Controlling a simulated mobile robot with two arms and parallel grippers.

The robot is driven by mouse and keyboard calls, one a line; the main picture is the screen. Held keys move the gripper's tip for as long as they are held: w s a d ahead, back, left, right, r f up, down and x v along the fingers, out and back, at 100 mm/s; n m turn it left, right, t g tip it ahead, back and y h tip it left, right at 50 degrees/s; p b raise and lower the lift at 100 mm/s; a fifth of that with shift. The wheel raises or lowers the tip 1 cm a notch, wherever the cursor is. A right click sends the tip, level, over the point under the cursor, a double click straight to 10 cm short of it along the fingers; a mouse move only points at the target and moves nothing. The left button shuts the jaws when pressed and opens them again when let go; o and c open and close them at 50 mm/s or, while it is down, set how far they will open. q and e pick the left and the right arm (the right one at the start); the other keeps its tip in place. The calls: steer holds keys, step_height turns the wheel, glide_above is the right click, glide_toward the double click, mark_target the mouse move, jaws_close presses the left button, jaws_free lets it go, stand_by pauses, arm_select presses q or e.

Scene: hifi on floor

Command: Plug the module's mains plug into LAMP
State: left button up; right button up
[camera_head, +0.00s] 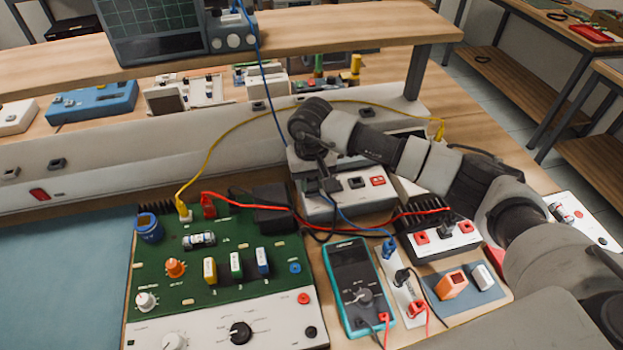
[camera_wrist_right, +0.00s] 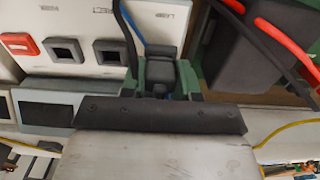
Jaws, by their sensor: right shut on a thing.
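My right gripper (camera_head: 322,178) points down over the left end of the grey-white socket box (camera_head: 350,205), beside its dark square socket and red socket. In the right wrist view, the gripper (camera_wrist_right: 172,92) is shut on a dark mains plug (camera_wrist_right: 160,72). The plug is at the box face, in line with the label that seems to read LAMP (camera_wrist_right: 173,14). Two dark square sockets (camera_wrist_right: 66,50) and a red one (camera_wrist_right: 18,43) lie to its left. The gripper hides the plug's pins, so I cannot tell whether it is seated. My left gripper is not in view.
A green circuit board module (camera_head: 215,260) lies front left. A teal multimeter (camera_head: 355,285) stands right of it. Red, blue and black leads cross around the socket box. A black adapter (camera_head: 272,208) sits close to its left. A long grey trunking (camera_head: 130,155) runs behind.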

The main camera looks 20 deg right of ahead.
steer(key=shift+f+b, duration=0.1)
steer(key=shift+b, duration=0.6)
stand_by(1.8)
steer(key=o, duration=1)
steer(key=shift+c, duration=0.2)
step_height(320, 180, up, 11)
steer(key=shift+f+b, duration=0.2)
steer(key=shift+b, duration=0.7)
steer(key=shift+r+p, duration=1.2)
steer(key=shift+r, duration=1.4)
